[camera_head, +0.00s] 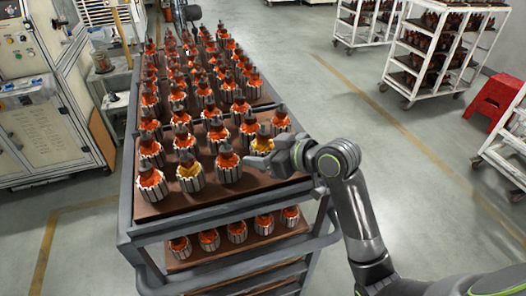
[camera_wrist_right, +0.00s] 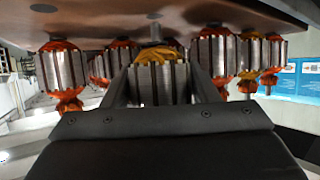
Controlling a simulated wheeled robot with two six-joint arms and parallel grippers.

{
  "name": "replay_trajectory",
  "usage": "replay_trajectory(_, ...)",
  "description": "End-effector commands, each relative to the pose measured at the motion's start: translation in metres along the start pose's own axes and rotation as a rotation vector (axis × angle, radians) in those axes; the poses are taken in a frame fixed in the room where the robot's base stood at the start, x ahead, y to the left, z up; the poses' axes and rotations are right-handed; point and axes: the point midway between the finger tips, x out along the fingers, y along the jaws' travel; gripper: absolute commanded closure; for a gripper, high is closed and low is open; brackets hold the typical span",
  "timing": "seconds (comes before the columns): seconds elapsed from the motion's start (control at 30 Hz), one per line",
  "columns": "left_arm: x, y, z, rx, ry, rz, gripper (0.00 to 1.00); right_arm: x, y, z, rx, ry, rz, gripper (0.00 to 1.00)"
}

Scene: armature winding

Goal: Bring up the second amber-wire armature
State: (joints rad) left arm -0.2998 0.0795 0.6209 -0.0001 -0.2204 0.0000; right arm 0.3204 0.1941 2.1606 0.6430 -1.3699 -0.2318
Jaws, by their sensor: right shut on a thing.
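Two amber-wire armatures stand out among orange-wire ones on the cart's top tray in the head view. One amber-wire armature (camera_head: 189,172) stands at the front left. The other amber-wire armature (camera_head: 262,143) is at the front right, partly hidden by my right gripper (camera_head: 258,161). In the upside-down wrist view, the right gripper is shut on this armature (camera_wrist_right: 158,78), with its fingers on both sides of the ribbed core. Its shaft reaches toward the tray; I cannot tell if it is raised. Another amber armature (camera_wrist_right: 247,57) is to its right. My left gripper is not in view.
The cart (camera_head: 225,213) holds several rows of orange armatures close around the gripper, and more on a lower shelf. A machine cabinet (camera_head: 35,140) stands left. White racks (camera_head: 430,55) and a red stool (camera_head: 494,98) stand right. The floor between is clear.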

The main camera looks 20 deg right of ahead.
Motion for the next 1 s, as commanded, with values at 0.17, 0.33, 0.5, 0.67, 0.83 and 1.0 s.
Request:
replay_trajectory(0.17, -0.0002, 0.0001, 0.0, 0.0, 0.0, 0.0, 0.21, 0.0003, 0.0, -0.0019, -0.002, 0.004, 0.0, 0.87)
replay_trajectory(0.33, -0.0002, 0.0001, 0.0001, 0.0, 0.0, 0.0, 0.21, 0.0003, 0.0, -0.0019, -0.002, 0.004, 0.0, 0.87)
replay_trajectory(0.5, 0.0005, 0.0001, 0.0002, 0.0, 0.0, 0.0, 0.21, 0.0008, 0.0, -0.0011, -0.001, 0.004, 0.0, 0.87)
replay_trajectory(0.67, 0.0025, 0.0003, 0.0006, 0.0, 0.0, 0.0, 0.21, 0.002, 0.0, 0.0016, -0.001, 0.004, 0.0, 0.87)
replay_trajectory(0.83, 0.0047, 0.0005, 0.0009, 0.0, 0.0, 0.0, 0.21, 0.0035, 0.0, 0.0046, -0.001, 0.004, 0.0, 0.87)
replay_trajectory(1.0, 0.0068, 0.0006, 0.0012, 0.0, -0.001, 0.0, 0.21, 0.0049, 0.0, 0.0076, -0.001, 0.003, 0.0, 0.87)
